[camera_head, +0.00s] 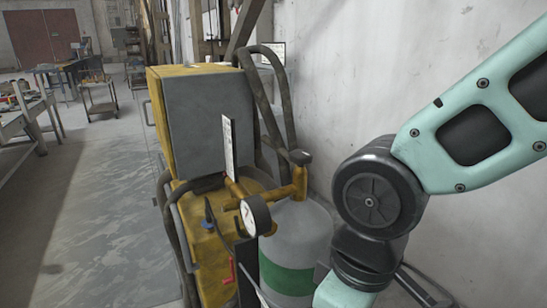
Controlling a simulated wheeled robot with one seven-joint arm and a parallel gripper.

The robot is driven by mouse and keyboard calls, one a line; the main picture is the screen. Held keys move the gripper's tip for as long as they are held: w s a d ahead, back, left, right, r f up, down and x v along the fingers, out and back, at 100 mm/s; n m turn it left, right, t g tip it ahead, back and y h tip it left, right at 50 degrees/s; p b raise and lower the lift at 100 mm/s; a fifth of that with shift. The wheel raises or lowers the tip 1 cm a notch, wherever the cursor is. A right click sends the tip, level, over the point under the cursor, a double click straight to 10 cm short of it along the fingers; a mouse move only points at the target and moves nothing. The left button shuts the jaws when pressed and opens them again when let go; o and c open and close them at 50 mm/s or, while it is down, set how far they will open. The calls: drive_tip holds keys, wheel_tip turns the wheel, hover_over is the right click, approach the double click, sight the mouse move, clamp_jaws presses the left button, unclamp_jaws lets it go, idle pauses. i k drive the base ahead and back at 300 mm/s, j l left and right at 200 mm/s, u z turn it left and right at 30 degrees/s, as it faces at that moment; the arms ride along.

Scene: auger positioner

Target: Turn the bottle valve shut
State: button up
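A grey gas bottle (305,235) with a green band stands upright at the centre, beside a yellow and grey machine. On its top is an orange-brown valve (299,182) with a dark round knob at its upper end. A round white-faced gauge (256,215) is mounted on the fitting to the left of the valve. I cannot tell from this view how far the knob is turned. My arm comes in from the right and runs down past the bottle's right side. My gripper is out of view below the frame.
The yellow and grey machine (195,120) stands left of and behind the bottle, with dark hoses (275,100) looping above it. A pale wall (350,80) is close on the right. Open floor (100,220) lies to the left, with workbenches (22,120) beyond.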

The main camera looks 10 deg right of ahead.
sight(300, 157)
drive_tip(key=i+l+u, duration=0.15)
drive_tip(key=l+u, duration=0.15)
drive_tip(key=l, duration=0.35)
drive_tip(key=i+l+u, duration=0.1)
drive_tip(key=l+u, duration=0.25)
drive_tip(key=l, duration=2)
drive_tip(key=i+u, duration=0.05)
drive_tip(key=i, duration=0.05)
